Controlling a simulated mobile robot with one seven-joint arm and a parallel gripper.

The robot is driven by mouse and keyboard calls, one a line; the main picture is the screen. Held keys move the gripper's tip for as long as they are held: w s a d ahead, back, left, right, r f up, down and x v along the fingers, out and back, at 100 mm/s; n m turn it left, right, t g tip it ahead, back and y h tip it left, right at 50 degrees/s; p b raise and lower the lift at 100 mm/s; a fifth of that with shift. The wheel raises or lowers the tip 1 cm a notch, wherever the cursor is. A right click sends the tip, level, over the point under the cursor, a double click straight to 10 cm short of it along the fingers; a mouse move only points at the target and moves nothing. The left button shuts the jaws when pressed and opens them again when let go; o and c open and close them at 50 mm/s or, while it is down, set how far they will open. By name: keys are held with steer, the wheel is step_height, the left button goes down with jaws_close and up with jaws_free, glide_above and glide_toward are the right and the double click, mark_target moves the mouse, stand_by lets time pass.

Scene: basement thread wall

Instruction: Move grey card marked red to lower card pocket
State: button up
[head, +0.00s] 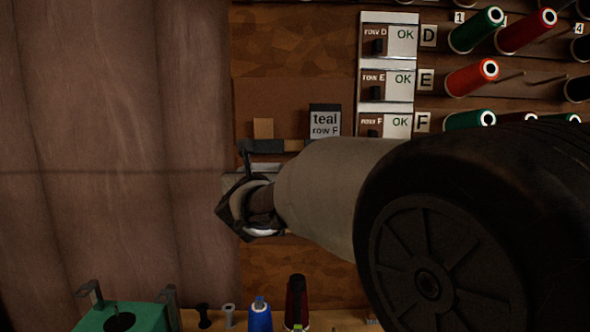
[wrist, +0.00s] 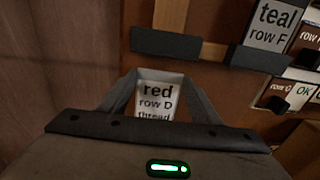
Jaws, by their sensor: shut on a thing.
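My gripper (wrist: 160,84) is shut on the grey card marked red (wrist: 157,102), which reads "red row D thread" in the wrist view. The card stands between the two fingers, its lower part hidden by the gripper body. In the head view my gripper (head: 246,190) is in front of the board, and the card's lettering cannot be read. A dark pocket strip (wrist: 166,45) with no card showing lies beyond the card in the wrist view; it also shows in the head view (head: 264,146). I cannot tell whether a lower pocket is hidden behind my gripper.
A teal row F card (head: 325,120) sits in a pocket right of the bare strip. Row D, E and F switch panels (head: 388,85) and thread spools (head: 475,76) are farther right. A curtain (head: 110,150) hangs left. Spools and a green object (head: 120,318) stand below.

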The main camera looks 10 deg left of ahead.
step_height(320, 180, down, 6)
steer(key=b, duration=0.6)
steer(key=shift+f, duration=0.2)
steer(key=shift+w+b, duration=0.15)
steer(key=shift+b, duration=0.15)
steer(key=shift+f+b, duration=0.35)
steer(key=shift+b, duration=0.05)
stand_by(0.4)
steer(key=o, duration=0.8)
steer(key=shift+o, duration=0.2)
